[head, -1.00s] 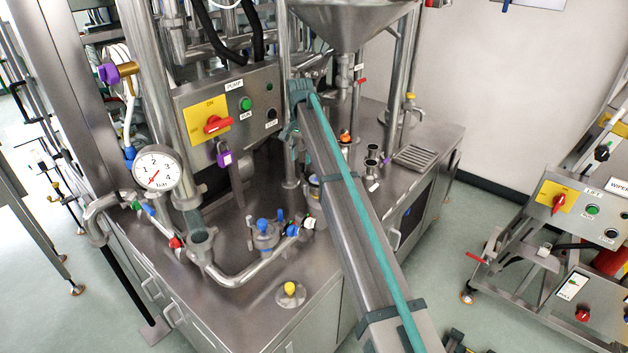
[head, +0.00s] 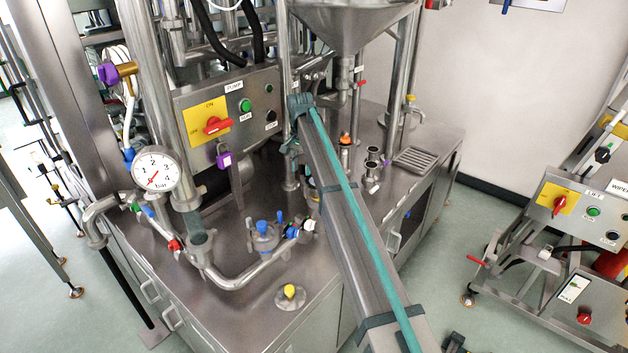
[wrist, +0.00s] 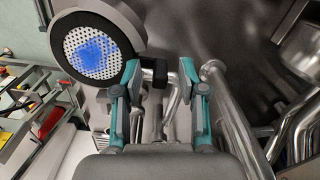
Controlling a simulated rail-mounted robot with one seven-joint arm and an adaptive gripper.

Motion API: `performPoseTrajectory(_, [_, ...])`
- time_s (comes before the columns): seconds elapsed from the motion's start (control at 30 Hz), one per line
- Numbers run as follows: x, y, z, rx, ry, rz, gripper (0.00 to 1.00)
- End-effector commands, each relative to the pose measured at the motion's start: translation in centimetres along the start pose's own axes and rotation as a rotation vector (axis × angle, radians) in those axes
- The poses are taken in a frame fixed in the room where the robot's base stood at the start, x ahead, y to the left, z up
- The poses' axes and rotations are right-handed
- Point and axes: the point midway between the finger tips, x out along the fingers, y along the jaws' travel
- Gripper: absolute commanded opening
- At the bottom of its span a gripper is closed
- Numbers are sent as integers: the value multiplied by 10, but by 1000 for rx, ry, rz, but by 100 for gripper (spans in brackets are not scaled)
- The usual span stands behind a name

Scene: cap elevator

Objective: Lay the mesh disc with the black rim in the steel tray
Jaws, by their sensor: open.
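The mesh disc (wrist: 92,46) is at the upper left of the wrist view, with a broad black rim, a pale perforated face and a blue patch in the middle. A grey edge shows around its right side; I cannot tell what supports it. My gripper (wrist: 160,72) is open and empty between its teal-and-grey fingers. The disc lies beyond and left of the left finger, outside the jaws. I cannot identify the steel tray for sure; a slotted steel plate (head: 416,159) lies on the bench's right side.
A steel bench (head: 240,295) carries pipes, a pressure gauge (head: 156,169) and a control box (head: 228,108). A steel funnel (head: 345,22) hangs above it. In the wrist view a thick pipe (wrist: 235,120) runs close to the right finger. A lift cart (head: 575,215) stands at right.

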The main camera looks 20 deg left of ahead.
Motion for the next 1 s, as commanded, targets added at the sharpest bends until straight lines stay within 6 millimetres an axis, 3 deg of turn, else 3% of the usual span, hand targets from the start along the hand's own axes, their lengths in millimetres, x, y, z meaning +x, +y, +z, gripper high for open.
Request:
performPoseTrajectory(0.03, [0,0,0,0,0,0,42])
performPoseTrajectory(0.3, [0,0,0,0,0,0,0])
performPoseTrajectory(0.57, [-2,0,0,0,0,0,0])
performPoseTrajectory(1.0, [-24,0,0,0,1,-1,0])
